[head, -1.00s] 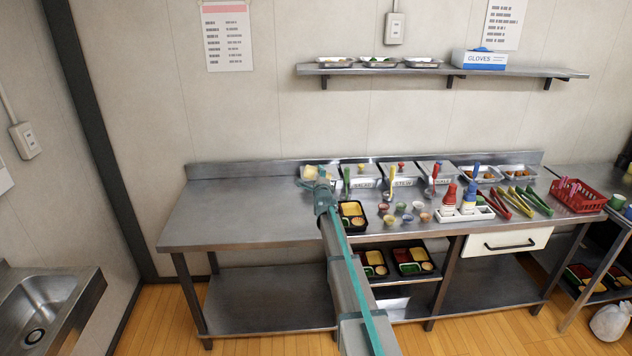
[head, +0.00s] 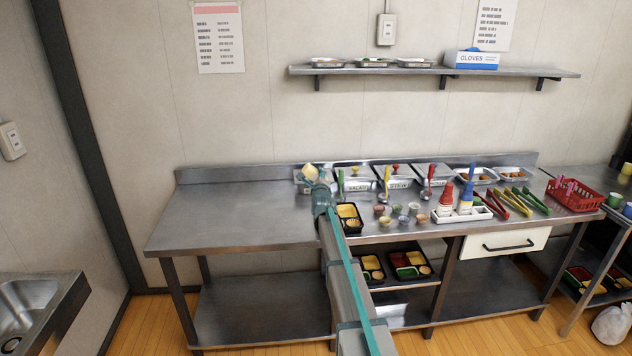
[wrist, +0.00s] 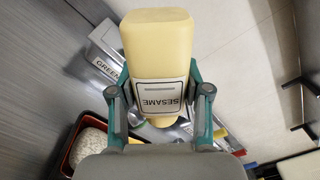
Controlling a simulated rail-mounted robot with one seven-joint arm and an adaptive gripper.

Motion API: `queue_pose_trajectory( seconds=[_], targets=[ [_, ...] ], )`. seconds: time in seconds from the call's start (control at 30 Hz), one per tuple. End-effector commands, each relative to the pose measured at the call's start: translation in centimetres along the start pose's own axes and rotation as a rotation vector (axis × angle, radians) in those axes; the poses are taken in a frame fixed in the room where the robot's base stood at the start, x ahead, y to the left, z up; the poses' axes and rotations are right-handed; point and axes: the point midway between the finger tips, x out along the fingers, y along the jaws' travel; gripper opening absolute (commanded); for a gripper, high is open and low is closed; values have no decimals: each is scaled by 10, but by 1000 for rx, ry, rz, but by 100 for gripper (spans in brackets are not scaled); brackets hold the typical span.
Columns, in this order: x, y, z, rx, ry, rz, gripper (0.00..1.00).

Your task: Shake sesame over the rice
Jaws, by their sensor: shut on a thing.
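My gripper (wrist: 159,92) is shut on a pale yellow sesame shaker (wrist: 157,40), with a finger on each side of it. The SESAME label reads upside down in the wrist view. In the head view the shaker (head: 310,172) is tilted, held above the counter behind the bento tray (head: 361,228). My arm partly covers this area. In the wrist view the dark, red-edged tray (wrist: 66,158) lies at lower left, with white speckled rice (wrist: 88,148) in it. The rice is beside the shaker in the picture, not under its visible body. No falling sesame can be made out.
Labelled bins (head: 397,184) with utensils line the back of the counter. Small cups (head: 398,209), a squeeze-bottle caddy (head: 462,214), tongs (head: 515,200) and a red basket (head: 575,195) stand to the right. The counter's left half (head: 235,215) is clear.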

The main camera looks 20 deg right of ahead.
Motion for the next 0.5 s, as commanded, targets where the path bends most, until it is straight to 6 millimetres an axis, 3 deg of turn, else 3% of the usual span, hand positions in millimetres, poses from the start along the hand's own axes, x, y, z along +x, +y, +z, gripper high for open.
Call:
queue_pose_trajectory(
  seconds=[0.5],
  targets=[
    [0,5,-11,175,2,-1,41]
  ],
)
